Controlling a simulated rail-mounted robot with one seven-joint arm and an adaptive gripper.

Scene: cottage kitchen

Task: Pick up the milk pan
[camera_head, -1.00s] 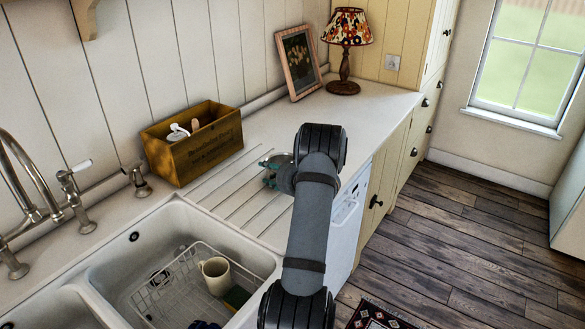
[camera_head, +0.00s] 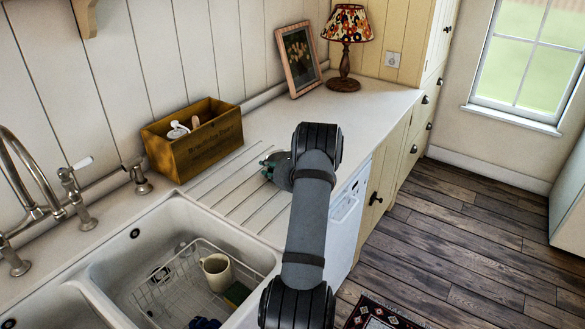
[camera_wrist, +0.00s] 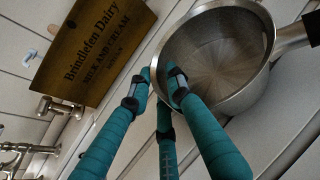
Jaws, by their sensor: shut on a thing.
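The milk pan (camera_wrist: 222,62) is a round, open steel pan in the wrist view. Its handle (camera_wrist: 292,38) points right, with a dark end at the picture's edge. My gripper (camera_wrist: 160,82) has teal fingers and is shut on the near left rim of the pan, with a finger reaching inside the wall. In the head view my gripper (camera_head: 268,166) is low over the ribbed drainboard, and my arm hides most or all of the pan. I cannot tell whether the pan still touches the drainboard.
A wooden dairy box (camera_head: 196,143) stands against the wall, left of my gripper. The sink (camera_head: 120,270) in front holds a wire rack with a cream mug (camera_head: 217,270). A lamp (camera_head: 346,50) and picture frame (camera_head: 299,60) stand at the back. Counter between is clear.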

